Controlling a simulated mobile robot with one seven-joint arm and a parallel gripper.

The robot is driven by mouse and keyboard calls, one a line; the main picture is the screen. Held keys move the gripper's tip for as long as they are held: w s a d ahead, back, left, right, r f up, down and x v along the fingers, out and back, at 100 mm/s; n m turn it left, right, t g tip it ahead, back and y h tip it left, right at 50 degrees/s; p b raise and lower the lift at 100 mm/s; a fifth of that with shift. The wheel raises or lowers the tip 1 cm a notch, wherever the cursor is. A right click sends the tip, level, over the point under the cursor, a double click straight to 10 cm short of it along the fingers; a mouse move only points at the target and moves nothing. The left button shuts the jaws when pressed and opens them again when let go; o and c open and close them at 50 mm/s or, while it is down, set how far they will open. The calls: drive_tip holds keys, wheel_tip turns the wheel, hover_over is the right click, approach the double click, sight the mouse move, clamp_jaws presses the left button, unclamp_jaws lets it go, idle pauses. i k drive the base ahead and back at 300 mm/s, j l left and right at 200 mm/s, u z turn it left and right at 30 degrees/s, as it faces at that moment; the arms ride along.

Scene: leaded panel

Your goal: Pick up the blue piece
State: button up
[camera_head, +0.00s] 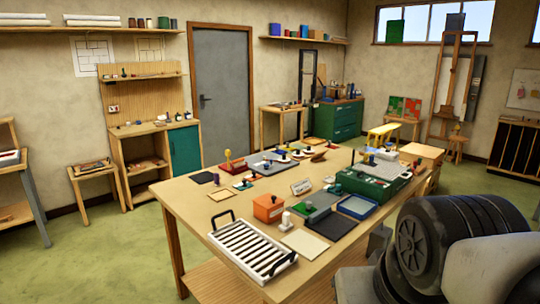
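The large wooden worktable (180,200) stands in the middle of the camera_head view with many small items on it. Several are blue: a blue-rimmed shallow tray (358,207) lies near the right edge, and a small dark-blue item (372,160) sits on or behind the green box (372,187). Small bluish bits (243,184) lie left of the table's middle. They are too small to tell which is the blue piece. My gripper is not visible; only parts of my arm show at the lower right.
A white slatted rack (253,248) with dark handles is at the table's front. An orange box (268,208), a white bottle (286,221) and dark flat sheets (330,225) are beside it. A yellow upright item (227,156) stands at the far left. Bare tabletop shows at the left.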

sight(278, 151)
drive_tip(key=i+j+u, duration=0.15)
drive_tip(key=j, duration=0.2)
drive_tip(key=i+j+u, duration=0.15)
drive_tip(key=j, duration=0.2)
drive_tip(key=i+j+u, duration=0.15)
drive_tip(key=j, duration=0.2)
drive_tip(key=i+j+u, duration=0.8)
drive_tip(key=u, duration=0.15)
drive_tip(key=i+j, duration=0.15)
drive_tip(key=i, duration=0.65)
drive_tip(key=i+j+u, duration=0.15)
drive_tip(key=i, duration=0.65)
drive_tip(key=i+l+z, duration=0.15)
drive_tip(key=i, duration=0.45)
drive_tip(key=i+z, duration=0.2)
drive_tip(key=i, duration=0.4)
drive_tip(key=i+z, duration=0.15)
drive_tip(key=i, duration=0.45)
drive_tip(key=i+j+z, duration=0.15)
drive_tip(key=i, duration=0.45)
drive_tip(key=i+j+z, duration=0.2)
drive_tip(key=i, duration=0.4)
drive_tip(key=i+l+z, duration=0.15)
drive_tip(key=i+z, duration=0.95)
drive_tip(key=z, duration=0.2)
